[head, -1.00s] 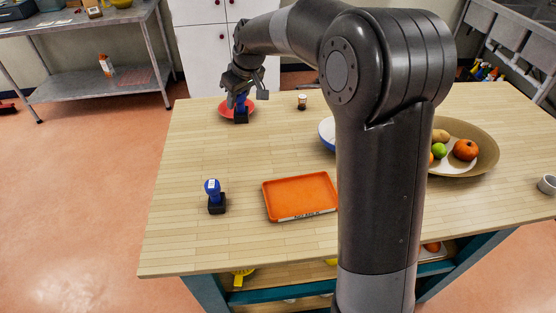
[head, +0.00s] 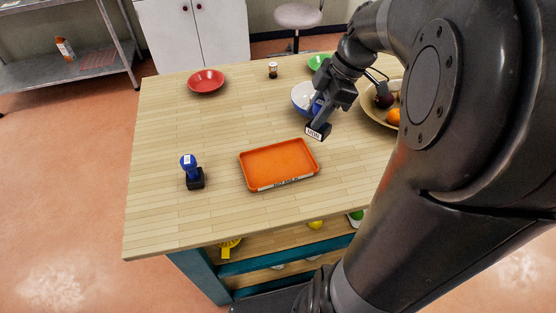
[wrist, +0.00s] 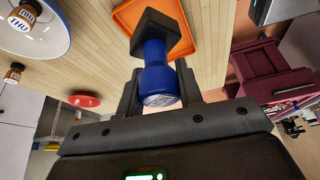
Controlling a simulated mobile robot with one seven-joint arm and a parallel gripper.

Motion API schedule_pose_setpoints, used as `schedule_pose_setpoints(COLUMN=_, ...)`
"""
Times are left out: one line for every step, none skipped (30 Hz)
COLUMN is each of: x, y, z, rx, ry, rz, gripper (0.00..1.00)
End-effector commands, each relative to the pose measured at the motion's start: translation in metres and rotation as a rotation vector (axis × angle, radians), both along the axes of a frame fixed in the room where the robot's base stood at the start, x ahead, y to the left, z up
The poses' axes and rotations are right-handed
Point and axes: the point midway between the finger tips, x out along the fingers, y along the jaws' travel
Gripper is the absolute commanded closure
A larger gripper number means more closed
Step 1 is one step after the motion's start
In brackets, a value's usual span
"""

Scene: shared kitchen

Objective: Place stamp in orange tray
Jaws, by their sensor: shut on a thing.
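My gripper (head: 322,104) is shut on a stamp with a blue handle and a black base. In the head view the held stamp (head: 318,131) is tilted, with its labelled base just beyond the orange tray's far right corner and above the table. The wrist view shows the held stamp's blue handle (wrist: 157,80) between the fingers. The orange tray (head: 279,164) lies empty on the table; part of it shows in the wrist view (wrist: 186,45). A second blue and black stamp (head: 193,173) stands upright on the table, left of the tray.
A blue and white bowl (head: 303,97) stands behind the tray. A large fruit bowl (head: 375,112) is at the right. The table left of the tray is mostly clear.

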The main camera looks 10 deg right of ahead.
Motion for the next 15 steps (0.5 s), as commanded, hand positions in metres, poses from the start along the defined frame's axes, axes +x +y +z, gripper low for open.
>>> schedule_pose_setpoints(x=-0.013, y=-0.004, z=0.001, rx=0.0, ry=-0.002, rz=0.028, gripper=1.0)
schedule_pose_setpoints(x=-0.019, y=-0.006, z=0.001, rx=0.0, ry=-0.002, rz=0.046, gripper=1.0)
schedule_pose_setpoints(x=-0.026, y=-0.007, z=0.001, rx=0.0, ry=-0.001, rz=0.068, gripper=1.0)
schedule_pose_setpoints(x=-0.03, y=-0.008, z=0.001, rx=-0.001, ry=-0.002, rz=0.08, gripper=1.0)
schedule_pose_setpoints(x=-0.034, y=-0.009, z=0.001, rx=-0.001, ry=-0.002, rz=0.09, gripper=1.0)
schedule_pose_setpoints(x=-0.037, y=-0.009, z=0.0, rx=-0.001, ry=-0.001, rz=0.102, gripper=1.0)
schedule_pose_setpoints(x=-0.038, y=-0.007, z=-0.001, rx=-0.001, ry=0.0, rz=0.108, gripper=1.0)
schedule_pose_setpoints(x=-0.038, y=-0.005, z=-0.002, rx=-0.001, ry=0.0, rz=0.113, gripper=1.0)
schedule_pose_setpoints(x=-0.037, y=-0.001, z=-0.005, rx=-0.001, ry=0.0, rz=0.117, gripper=1.0)
schedule_pose_setpoints(x=-0.035, y=0.003, z=-0.008, rx=0.0, ry=0.001, rz=0.119, gripper=1.0)
schedule_pose_setpoints(x=-0.033, y=0.008, z=-0.012, rx=0.0, ry=0.001, rz=0.121, gripper=1.0)
schedule_pose_setpoints(x=-0.029, y=0.016, z=-0.017, rx=0.0, ry=0.002, rz=0.12, gripper=1.0)
schedule_pose_setpoints(x=-0.026, y=0.022, z=-0.021, rx=0.0, ry=0.002, rz=0.121, gripper=1.0)
schedule_pose_setpoints(x=-0.022, y=0.029, z=-0.026, rx=0.0, ry=0.002, rz=0.122, gripper=1.0)
schedule_pose_setpoints(x=-0.018, y=0.037, z=-0.031, rx=-0.001, ry=0.002, rz=0.12, gripper=1.0)
